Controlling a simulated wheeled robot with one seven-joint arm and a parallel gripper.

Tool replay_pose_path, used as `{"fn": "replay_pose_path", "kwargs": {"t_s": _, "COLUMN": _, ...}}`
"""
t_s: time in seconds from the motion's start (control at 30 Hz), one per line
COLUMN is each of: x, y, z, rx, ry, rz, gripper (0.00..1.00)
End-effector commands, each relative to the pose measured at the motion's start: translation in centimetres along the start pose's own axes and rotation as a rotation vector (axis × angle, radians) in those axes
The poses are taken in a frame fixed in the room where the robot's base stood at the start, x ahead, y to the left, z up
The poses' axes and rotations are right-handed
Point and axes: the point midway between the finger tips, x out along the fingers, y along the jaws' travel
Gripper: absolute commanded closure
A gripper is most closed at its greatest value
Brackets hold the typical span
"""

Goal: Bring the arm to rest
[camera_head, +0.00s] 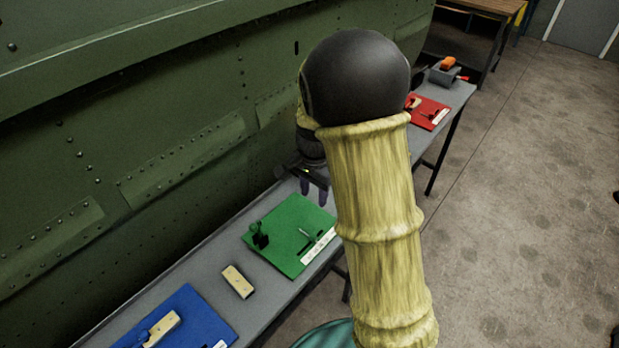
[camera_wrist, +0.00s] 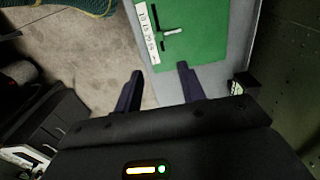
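My gripper (camera_head: 314,187) hangs above the grey bench, just beyond the far edge of the green board in the head view. In the wrist view my gripper (camera_wrist: 158,88) shows its two dark fingers spread apart with nothing between them. My arm, in a yellow sleeve with a black joint, rises from the bottom of the head view and hides part of the bench.
The narrow grey bench (camera_head: 213,258) runs along a riveted green fuselage wall (camera_head: 150,110). On it lie a blue board (camera_head: 195,318), a tan block (camera_head: 238,281), a green board (camera_head: 283,222) and a red board (camera_head: 436,109). Open floor (camera_head: 520,220) lies right.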

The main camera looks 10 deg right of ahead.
Motion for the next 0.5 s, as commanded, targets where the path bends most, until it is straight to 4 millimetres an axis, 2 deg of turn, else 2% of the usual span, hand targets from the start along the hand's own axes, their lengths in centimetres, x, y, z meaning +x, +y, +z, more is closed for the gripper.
{"fn": "replay_pose_path", "kwargs": {"t_s": 0.27, "x": -0.2, "y": 0.5, "z": 0.3, "rx": -0.032, "ry": 0.003, "rz": -0.008, "gripper": 0.6}}
{"fn": "replay_pose_path", "kwargs": {"t_s": 0.37, "x": -0.8, "y": 1.8, "z": 1.0, "rx": -0.121, "ry": 0.013, "rz": -0.03, "gripper": 0.6}}
{"fn": "replay_pose_path", "kwargs": {"t_s": 0.5, "x": -1.7, "y": 5.0, "z": 2.9, "rx": -0.352, "ry": 0.053, "rz": -0.071, "gripper": 0.6}}
